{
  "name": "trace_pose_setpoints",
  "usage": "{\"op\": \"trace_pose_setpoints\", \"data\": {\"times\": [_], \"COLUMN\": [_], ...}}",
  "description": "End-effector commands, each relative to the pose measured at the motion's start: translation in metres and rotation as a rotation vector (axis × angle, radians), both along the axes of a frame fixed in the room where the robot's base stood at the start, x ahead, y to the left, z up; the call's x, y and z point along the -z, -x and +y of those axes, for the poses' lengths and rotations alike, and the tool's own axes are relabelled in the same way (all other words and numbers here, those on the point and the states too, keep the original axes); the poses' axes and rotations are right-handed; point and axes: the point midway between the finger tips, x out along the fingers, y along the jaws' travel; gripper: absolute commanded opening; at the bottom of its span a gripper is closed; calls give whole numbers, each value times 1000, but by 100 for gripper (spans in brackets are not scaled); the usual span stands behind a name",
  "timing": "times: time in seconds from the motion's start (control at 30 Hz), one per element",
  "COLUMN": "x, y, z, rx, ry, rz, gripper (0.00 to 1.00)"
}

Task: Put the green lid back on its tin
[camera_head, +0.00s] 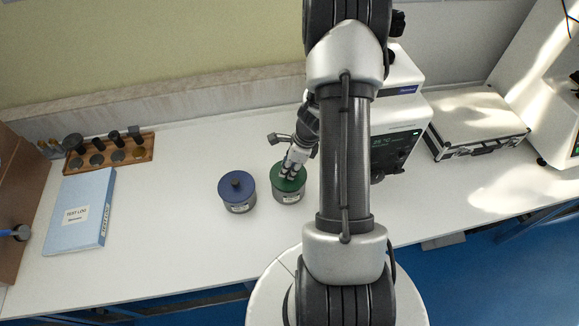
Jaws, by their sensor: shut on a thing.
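The green lid (279,183) is at the top of its grey tin (289,198), which stands on the white bench. The lid lines up with the tin's mouth; I cannot tell whether it rests on the rim or is slightly above it. My gripper (289,175) points down over the lid and is shut on it, near the middle. The fingers hide the lid's centre. A similar grey tin with a blue lid (236,186) stands just to the left, with its dark knob showing.
A blue folder (80,212) and a wooden rack (110,153) lie at the left. A hardness tester (402,120) stands close on the right, partly behind my arm. A silver case (476,122) is further right. The bench front is clear.

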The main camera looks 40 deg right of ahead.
Motion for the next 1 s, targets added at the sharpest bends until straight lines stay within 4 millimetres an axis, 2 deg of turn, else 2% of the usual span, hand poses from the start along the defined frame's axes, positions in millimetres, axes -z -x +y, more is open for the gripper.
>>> {"op": "trace_pose_setpoints", "data": {"times": [0.87, 0.9, 1.0], "x": [12, 12, 12], "y": [0, 0, 0], "z": [0, 0, 0], "rx": [0, 0, 0], "ry": [0, 0, 0], "rz": [0, 0, 0], "gripper": [0, 22, 29]}}
